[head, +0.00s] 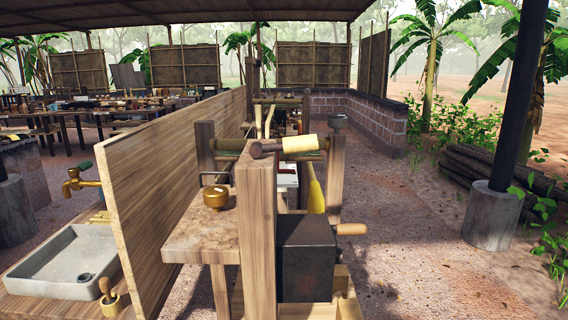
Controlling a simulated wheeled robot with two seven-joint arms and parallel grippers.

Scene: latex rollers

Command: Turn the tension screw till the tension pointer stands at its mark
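A roller machine with a wooden frame stands in the middle of the head view; its thick near post (256,240) faces me. A dark shaft with a pale yellow grip (299,144) lies across the top of the frame. A dark box (306,260) sits low on the right side, with a wooden crank handle (350,229) sticking out to the right. I cannot make out which part is the tension screw, and I see no tension pointer or mark. Neither of my grippers is in view.
A wooden partition (165,180) runs along the left of the machine. A brass pot (215,196) stands on a side ledge (205,235). A sink (62,262) and brass tap (82,182) are at left. Bare ground lies right of the machine, before a dark post (520,90).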

